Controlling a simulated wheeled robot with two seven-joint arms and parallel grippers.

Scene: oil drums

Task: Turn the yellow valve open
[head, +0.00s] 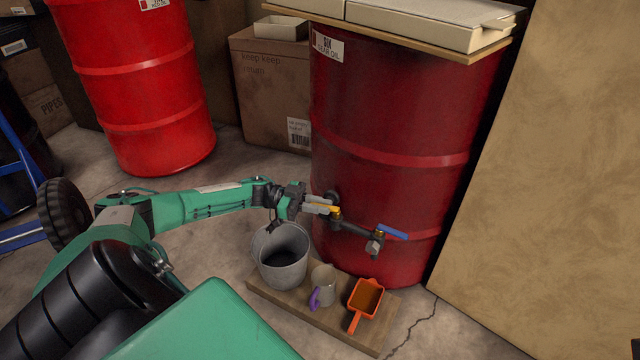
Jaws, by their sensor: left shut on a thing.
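The yellow valve handle (335,210) sits on a brass fitting of the pipe (352,228) that comes out low on the dark red drum (385,140). My left gripper (322,206) reaches in from the left at the height of the handle. Its pale fingers are shut on the yellow handle and hide most of it. A second valve with a blue handle (393,232) is further right on the same pipe, above a downward spout (373,248). My right gripper is not in view.
Below the pipe, a wooden board (330,323) bears a metal bucket (281,262), a jug with a purple handle (322,284) and an orange scoop (365,298). A bright red drum (135,80) and cardboard boxes (268,90) stand behind. A tan panel (545,170) closes the right side.

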